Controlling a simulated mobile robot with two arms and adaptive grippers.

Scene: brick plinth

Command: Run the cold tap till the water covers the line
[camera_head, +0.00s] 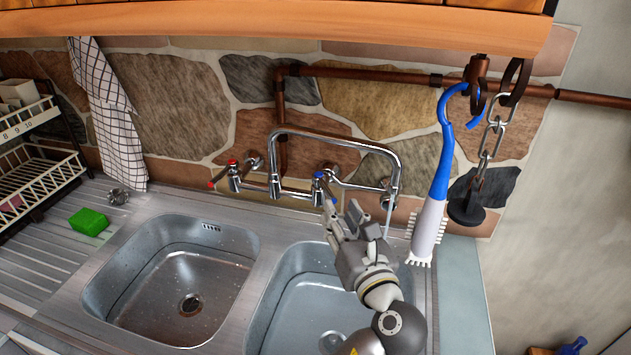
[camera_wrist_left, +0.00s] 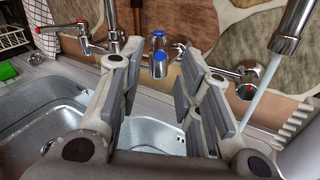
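The cold tap (camera_head: 318,184) has a blue-marked end and sits on the right of the chrome mixer. In the left wrist view the cold tap (camera_wrist_left: 158,55) shows between my fingers, beyond their tips. My left gripper (camera_head: 343,215) is open and empty, close in front of this tap; its open fingers also show in the left wrist view (camera_wrist_left: 153,80). A thin stream of water (camera_head: 388,217) runs from the spout (camera_head: 395,175) towards the right basin (camera_head: 285,312). I cannot make out the line or the water level; my arm hides part of this basin. My right gripper is not in view.
The red-marked hot tap (camera_head: 232,172) is at the mixer's left. The left basin (camera_head: 180,280) looks empty. A blue and white brush (camera_head: 432,210) and a chain with a black plug (camera_head: 472,205) hang at right. A green sponge (camera_head: 88,221) lies on the drainer.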

